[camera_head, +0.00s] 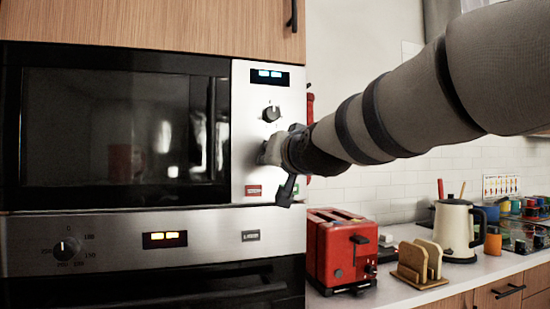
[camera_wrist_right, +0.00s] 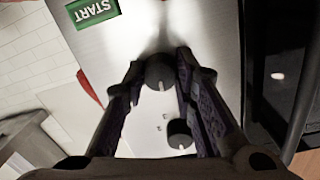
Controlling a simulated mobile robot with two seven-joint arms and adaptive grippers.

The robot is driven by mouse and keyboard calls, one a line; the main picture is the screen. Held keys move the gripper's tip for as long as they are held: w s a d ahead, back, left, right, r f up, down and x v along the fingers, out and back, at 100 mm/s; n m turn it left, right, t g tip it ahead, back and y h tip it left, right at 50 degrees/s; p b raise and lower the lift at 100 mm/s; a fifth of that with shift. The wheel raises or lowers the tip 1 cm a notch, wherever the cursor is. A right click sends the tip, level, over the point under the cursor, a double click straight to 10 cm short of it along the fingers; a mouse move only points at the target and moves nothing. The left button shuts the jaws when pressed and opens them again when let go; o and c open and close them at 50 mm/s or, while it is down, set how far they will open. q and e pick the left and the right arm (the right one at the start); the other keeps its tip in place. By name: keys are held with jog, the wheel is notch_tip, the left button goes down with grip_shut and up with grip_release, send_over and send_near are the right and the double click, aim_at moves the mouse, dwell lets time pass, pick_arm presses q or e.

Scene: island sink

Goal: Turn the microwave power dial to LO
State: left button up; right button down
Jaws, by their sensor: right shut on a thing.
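The microwave (camera_head: 115,130) is built in, with a silver control panel (camera_head: 243,95) on its right side. The panel's upper dial (camera_head: 271,113) is in clear view; it also shows in the right wrist view (camera_wrist_right: 180,135). My right gripper (camera_head: 272,150) is at the panel below that dial and hides the lower dial in the head view. In the right wrist view, the lower dial (camera_wrist_right: 158,75) sits between the fingertips, and the gripper is shut on it. The dial labels are too small to read. My left gripper is not in view.
The green START button (camera_wrist_right: 92,10) and a red button (camera_head: 254,190) are just below the gripper. An oven dial (camera_head: 67,248) is lower left. A red toaster (camera_head: 340,248), a toast rack (camera_head: 420,262) and a kettle (camera_head: 455,228) stand on the counter at right.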

aim_at(273, 108)
jog(key=shift+r+n, duration=0.15)
jog(key=shift+n, duration=0.25)
dwell(0.3)
jog(key=c, duration=1.3)
grip_release()
notch_tip(273, 108, up, 10)
jog(key=shift+f, duration=0.1)
